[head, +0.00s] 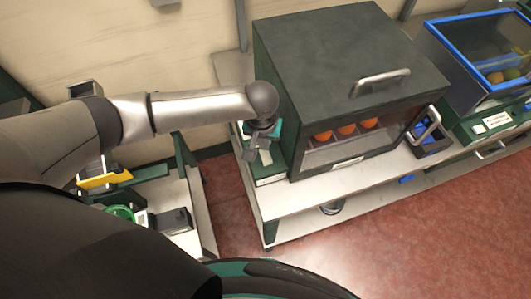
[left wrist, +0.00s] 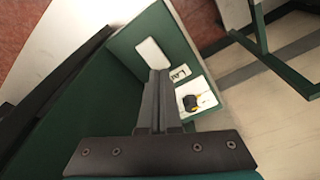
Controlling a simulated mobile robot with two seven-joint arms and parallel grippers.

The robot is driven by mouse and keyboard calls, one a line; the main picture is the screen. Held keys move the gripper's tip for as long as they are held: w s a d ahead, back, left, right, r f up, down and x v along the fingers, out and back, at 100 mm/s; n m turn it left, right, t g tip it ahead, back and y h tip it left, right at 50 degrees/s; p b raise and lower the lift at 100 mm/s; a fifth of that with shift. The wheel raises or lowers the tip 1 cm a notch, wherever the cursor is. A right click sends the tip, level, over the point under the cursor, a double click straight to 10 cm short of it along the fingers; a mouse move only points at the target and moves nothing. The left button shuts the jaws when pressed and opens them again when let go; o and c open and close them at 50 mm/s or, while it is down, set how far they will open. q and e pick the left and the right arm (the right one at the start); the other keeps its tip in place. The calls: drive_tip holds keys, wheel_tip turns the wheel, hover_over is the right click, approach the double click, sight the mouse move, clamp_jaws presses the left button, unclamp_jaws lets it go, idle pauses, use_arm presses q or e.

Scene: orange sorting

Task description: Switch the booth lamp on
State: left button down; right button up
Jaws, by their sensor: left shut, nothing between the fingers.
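The booth (head: 330,60) is a dark box with a metal handle on its lid. Several oranges (head: 346,129) show through its front opening; I cannot tell whether its lamp is lit. A green control box (head: 271,181) stands against the booth's left side. In the left wrist view, its green face (left wrist: 130,40) carries a blank white plate (left wrist: 152,53), a small marked plate (left wrist: 180,73) and a black-and-yellow knob (left wrist: 190,102) on a white plate. My left gripper (head: 254,158) is shut and empty over this box. Its fingertips (left wrist: 159,73) partly cover the face between the plates; contact is unclear.
The booth stands on a pale bench (head: 310,196). A blue-rimmed bin (head: 445,40) with fruit is at the right, and a small dark blue container (head: 432,147) sits by the booth. A lower side table (head: 185,235) is at the left, with a floor gap between.

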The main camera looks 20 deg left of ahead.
sight(264, 152)
use_arm(q)
drive_tip(key=shift+f+b, duration=0.4)
drive_tip(key=shift+f, duration=0.5)
idle(0.3)
wheel_tip(264, 152, up, 7)
drive_tip(key=p, duration=0.8)
drive_tip(key=shift+r+p, duration=0.1)
drive_tip(key=shift+p, duration=0.3)
